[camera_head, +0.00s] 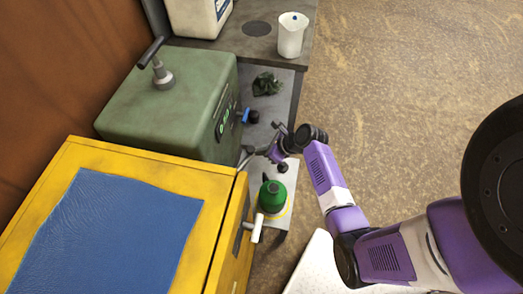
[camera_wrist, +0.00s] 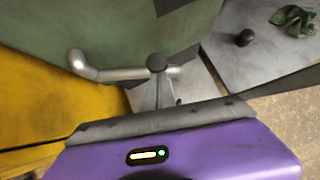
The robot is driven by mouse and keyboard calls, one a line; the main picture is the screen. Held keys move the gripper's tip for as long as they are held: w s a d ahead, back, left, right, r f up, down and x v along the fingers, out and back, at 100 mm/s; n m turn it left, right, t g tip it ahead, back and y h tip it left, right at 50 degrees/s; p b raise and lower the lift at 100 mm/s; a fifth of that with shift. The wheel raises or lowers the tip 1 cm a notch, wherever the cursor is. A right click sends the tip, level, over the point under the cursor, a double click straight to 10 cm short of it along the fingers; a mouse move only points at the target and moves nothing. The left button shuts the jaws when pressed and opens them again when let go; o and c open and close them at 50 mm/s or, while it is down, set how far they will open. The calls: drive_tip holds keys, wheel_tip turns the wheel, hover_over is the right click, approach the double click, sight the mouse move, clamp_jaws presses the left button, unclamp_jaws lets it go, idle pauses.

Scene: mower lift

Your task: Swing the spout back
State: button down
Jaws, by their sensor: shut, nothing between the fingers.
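The spout is a bent metal pipe (camera_wrist: 100,72) on the front of the green machine (camera_head: 170,100). In the head view the spout (camera_head: 247,152) is small and partly hidden beside my gripper (camera_head: 272,152). My gripper is shut and empty, low in front of the machine. In the wrist view my gripper (camera_wrist: 156,75) overlaps the pipe near a dark round knob. I cannot tell whether they touch.
A yellow cabinet (camera_head: 225,200) with a blue top mat (camera_head: 110,240) and a pale handle (camera_head: 257,230) stands close at left. A dark rag (camera_head: 267,83) and white jug (camera_head: 291,35) lie farther back. Right floor is open.

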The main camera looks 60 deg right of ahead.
drive_tip(key=shift+w, duration=0.1)
drive_tip(key=w+n+y, duration=0.1)
drive_tip(key=w+n, duration=0.1)
drive_tip(key=w, duration=0.1)
drive_tip(key=w+d+n+y, duration=0.1)
drive_tip(key=shift+w+n+g+y, duration=0.3)
drive_tip(key=shift+g, duration=0.1)
drive_tip(key=shift+w+a+n+y+b, duration=0.1)
drive_tip(key=shift+w+n+y+b, duration=0.3)
drive_tip(key=shift+w+n, duration=0.35)
